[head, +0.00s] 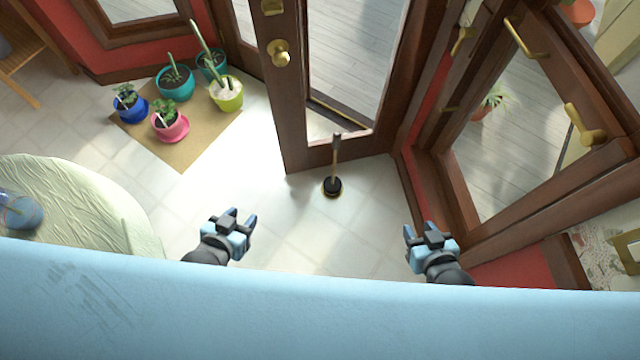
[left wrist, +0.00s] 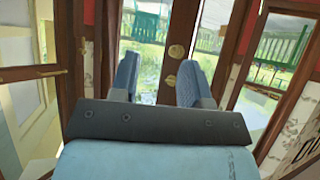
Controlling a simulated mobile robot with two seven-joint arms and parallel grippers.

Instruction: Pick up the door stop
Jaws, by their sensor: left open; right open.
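The door stop (head: 333,186) stands upright on the tiled floor, with a round black base and a thin brown handle. It is beside the lower edge of the open brown door (head: 295,140). My left gripper (head: 243,217) is open and empty, to the left of the door stop and nearer to me. My right gripper (head: 419,228) is open and empty, to its right and nearer to me. In the left wrist view, the two blue fingers of my left gripper (left wrist: 157,78) are apart with nothing between them. The door stop is not visible in that view.
Several potted plants, one in a pink pot (head: 170,128), stand on a tan mat (head: 190,150) at upper left. A round table with a pale green cloth (head: 90,200) is at left. A brown-framed window (head: 520,130) is at right. Bare floor surrounds the door stop's near side.

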